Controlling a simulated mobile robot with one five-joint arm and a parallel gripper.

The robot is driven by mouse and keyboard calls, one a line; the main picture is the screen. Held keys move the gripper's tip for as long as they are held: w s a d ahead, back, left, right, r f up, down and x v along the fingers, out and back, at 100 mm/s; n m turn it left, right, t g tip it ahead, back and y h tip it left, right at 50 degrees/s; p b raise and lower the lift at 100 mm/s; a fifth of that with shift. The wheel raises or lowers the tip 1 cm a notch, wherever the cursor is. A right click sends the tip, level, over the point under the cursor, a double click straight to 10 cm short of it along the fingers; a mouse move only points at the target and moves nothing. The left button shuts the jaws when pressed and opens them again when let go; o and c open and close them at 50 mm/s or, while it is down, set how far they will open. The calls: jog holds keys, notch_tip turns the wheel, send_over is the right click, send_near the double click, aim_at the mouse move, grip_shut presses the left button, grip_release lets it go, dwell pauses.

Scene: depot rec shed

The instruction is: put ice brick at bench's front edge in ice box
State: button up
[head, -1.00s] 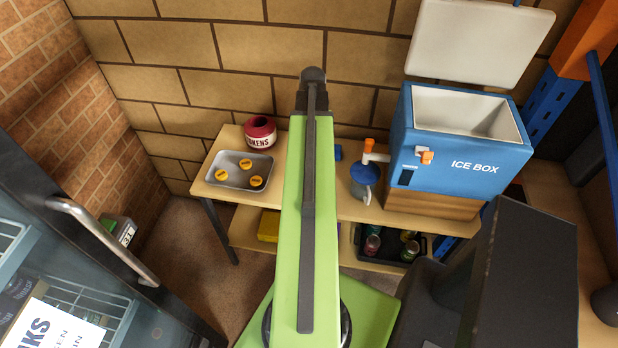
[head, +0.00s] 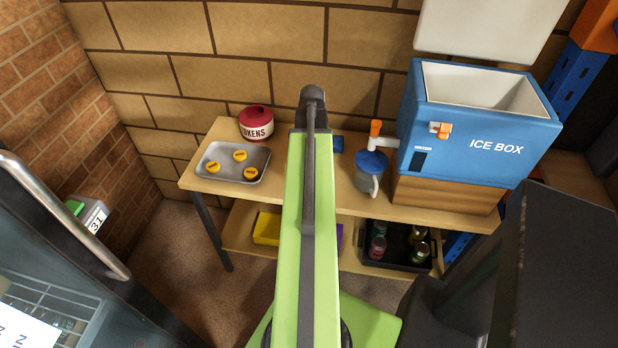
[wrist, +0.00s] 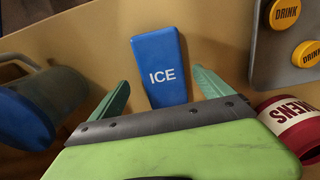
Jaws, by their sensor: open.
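The blue ice brick (wrist: 158,70), marked ICE, lies on the wooden bench (wrist: 108,28) in the wrist view. In the head view only a small blue part of it (head: 337,144) shows beside my arm. My gripper (wrist: 160,80) is open, its two green fingers spread on either side of the brick's lower part in the picture. Clear gaps show between the fingers and the brick. The head view does not show the fingers. The blue ice box (head: 480,135) stands on a wooden block at the bench's right, its lid (head: 490,28) raised and its top open.
A jug with a blue lid (head: 370,163) stands between the brick and the ice box; it also shows in the wrist view (wrist: 50,95). A tray (head: 232,175) with yellow discs and a red TOKENS pot (head: 256,123) are left. A dark can crate (head: 398,262) sits below.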

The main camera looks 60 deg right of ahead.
notch_tip(320, 180, down, 4)
jog(key=shift+r+b, duration=0.25)
jog(key=shift+b, duration=0.85)
jog(key=shift+r, duration=0.15)
jog(key=c, duration=1.8)
jog(key=shift+c, duration=0.2)
notch_tip(320, 180, up, 10)
jog(key=p, duration=1)
jog(key=shift+r+p, duration=0.25)
jog(key=shift+p, duration=0.15)
